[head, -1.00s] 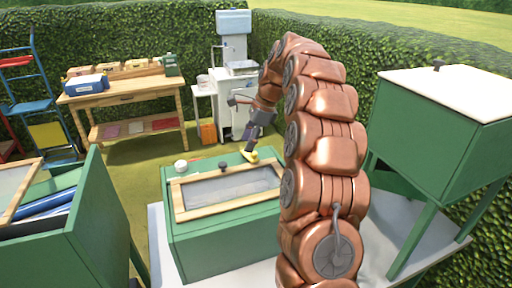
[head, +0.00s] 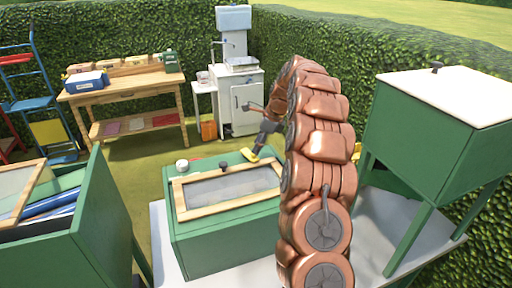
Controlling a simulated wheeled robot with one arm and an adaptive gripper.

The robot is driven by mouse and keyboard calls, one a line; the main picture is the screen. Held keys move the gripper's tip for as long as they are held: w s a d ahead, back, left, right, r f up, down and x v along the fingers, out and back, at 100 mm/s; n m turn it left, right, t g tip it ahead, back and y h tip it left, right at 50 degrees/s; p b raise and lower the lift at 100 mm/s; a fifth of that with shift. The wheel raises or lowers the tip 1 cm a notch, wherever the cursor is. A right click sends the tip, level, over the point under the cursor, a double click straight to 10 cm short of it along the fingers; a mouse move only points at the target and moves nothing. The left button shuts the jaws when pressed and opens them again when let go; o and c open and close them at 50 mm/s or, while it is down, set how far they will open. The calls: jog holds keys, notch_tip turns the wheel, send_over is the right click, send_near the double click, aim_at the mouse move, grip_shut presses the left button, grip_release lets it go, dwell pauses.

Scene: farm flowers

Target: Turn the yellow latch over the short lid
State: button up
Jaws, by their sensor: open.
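The short lid (head: 225,202) is a wooden frame with a grey pane and a dark knob (head: 223,166). It lies shut on the green box (head: 215,250) in the middle of the head view. The yellow latch (head: 247,154) is at the lid's far right corner. My gripper (head: 257,151) points down at the latch, with its fingertips right beside or touching it; contact is too small to tell. The jaws are open. My arm hides the right end of the box.
A green bin (head: 75,235) with a framed lid stands at left. A taller green box with a white lid (head: 450,92) stands on legs at right. A wooden workbench (head: 125,90) and white cabinet (head: 240,105) are behind. A small white round object (head: 182,166) sits on the box's far left.

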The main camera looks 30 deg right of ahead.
jog(key=shift+p+x, duration=0.3)
jog(key=shift+x, duration=0.95)
grip_shut()
